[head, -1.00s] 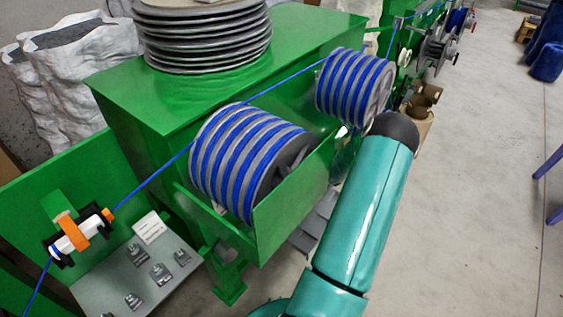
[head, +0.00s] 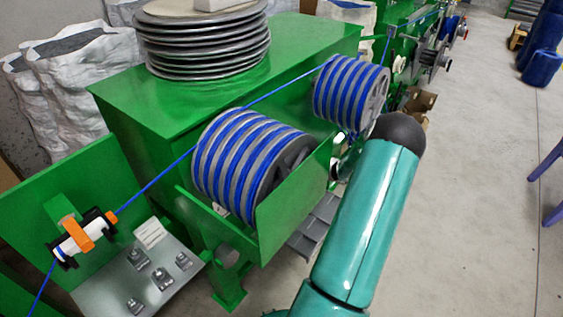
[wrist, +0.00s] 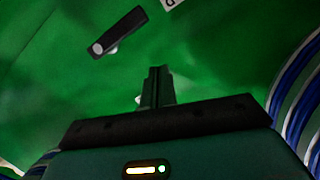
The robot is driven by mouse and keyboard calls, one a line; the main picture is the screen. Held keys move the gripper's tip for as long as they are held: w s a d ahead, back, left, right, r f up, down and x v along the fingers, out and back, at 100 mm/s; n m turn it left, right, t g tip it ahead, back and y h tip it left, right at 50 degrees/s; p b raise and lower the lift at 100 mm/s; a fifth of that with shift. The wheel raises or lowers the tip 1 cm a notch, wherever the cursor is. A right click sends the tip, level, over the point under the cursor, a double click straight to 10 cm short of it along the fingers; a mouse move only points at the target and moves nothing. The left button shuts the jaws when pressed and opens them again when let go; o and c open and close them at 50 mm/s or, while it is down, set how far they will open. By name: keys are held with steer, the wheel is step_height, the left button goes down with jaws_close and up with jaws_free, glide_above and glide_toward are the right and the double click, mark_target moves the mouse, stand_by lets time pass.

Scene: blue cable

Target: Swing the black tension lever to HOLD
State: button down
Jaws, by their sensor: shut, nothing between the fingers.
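The black lever (wrist: 118,32) shows in the upper left of the wrist view, in front of a green panel. It slants up to the right from a pale round pivot or bolt head at its lower left end. My gripper (wrist: 157,75) is shut and empty, its fingers pointing up in the picture, below and right of the lever and apart from it. A white label (wrist: 169,3) with a dark letter is cut off by the top edge; I cannot read the word. In the head view the lever and my gripper are hidden.
Blue cable runs over a large grooved drum (head: 250,165) and a smaller one (head: 350,92) on the green machine (head: 150,100). Cable-wound grooves show at the wrist view's right edge (wrist: 300,95). Open floor (head: 470,200) lies to the right.

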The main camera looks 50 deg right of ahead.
steer(key=v, duration=0.6)
steer(key=shift+s+a+r, duration=0.1)
steer(key=shift+s+a, duration=0.05)
stand_by(0.4)
